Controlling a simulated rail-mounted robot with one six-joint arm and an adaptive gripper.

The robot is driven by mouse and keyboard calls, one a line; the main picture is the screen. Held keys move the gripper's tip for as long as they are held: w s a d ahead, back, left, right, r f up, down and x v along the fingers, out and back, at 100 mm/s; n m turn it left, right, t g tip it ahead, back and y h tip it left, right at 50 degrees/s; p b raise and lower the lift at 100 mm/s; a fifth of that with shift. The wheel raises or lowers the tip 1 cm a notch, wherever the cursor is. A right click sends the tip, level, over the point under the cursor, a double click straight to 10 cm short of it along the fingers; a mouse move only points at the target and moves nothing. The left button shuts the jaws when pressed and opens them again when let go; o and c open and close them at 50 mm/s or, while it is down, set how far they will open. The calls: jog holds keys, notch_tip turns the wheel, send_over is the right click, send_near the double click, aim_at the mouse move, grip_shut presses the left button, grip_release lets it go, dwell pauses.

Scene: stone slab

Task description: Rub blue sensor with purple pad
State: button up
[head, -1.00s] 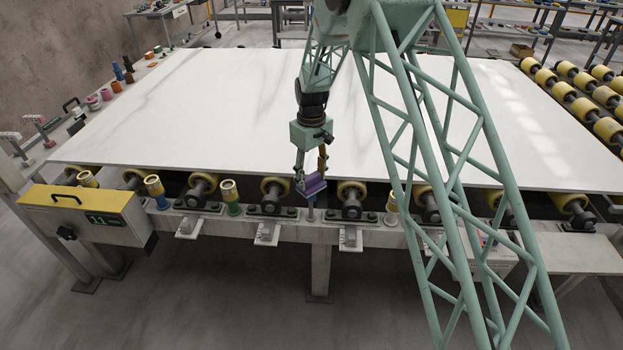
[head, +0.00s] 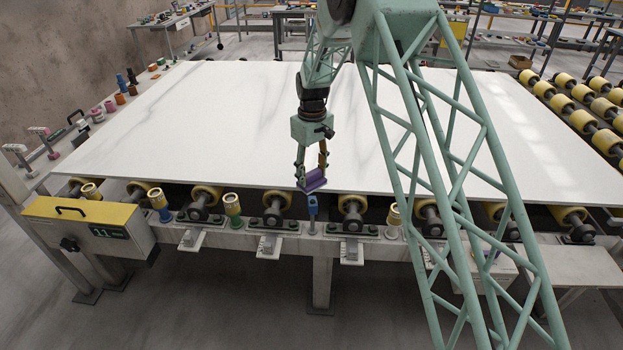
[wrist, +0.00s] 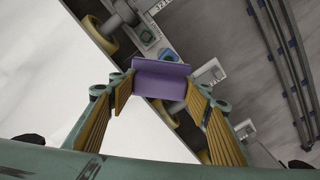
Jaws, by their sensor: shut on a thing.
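My gripper (head: 311,179) is shut on the purple pad (head: 315,183), by the slab's front edge. In the wrist view the pad (wrist: 160,76) sits between the ribbed yellow fingers of my gripper (wrist: 160,88). The blue sensor (head: 312,206) is a small upright post on the front rail, just below the pad in the head view. A narrow gap shows between them, and they look apart. In the wrist view a small blue piece (wrist: 168,54) shows just past the pad's edge; I cannot tell whether it is the sensor's top.
The white slab (head: 200,120) lies on yellow rollers (head: 352,204) behind the rail. Yellow-topped posts, one blue-based (head: 158,203) and one green-based (head: 233,210), stand left along the rail. A yellow-topped box (head: 85,215) is at front left. The floor in front is clear.

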jog(key=shift+r+p, duration=0.3)
jog(key=shift+r, duration=0.8)
jog(key=s+d+f+m+b, duration=0.3)
jog(key=s+d+f+m, duration=0.1)
jog(key=s+d, duration=0.6)
jog(key=s+d+f+m+b, duration=0.3)
jog(key=s+d+f, duration=0.4)
jog(key=d, duration=0.6)
jog(key=s+m, duration=0.1)
jog(key=s, duration=0.1)
jog(key=shift+s+d, duration=0.4)
jog(key=shift+f, duration=0.1)
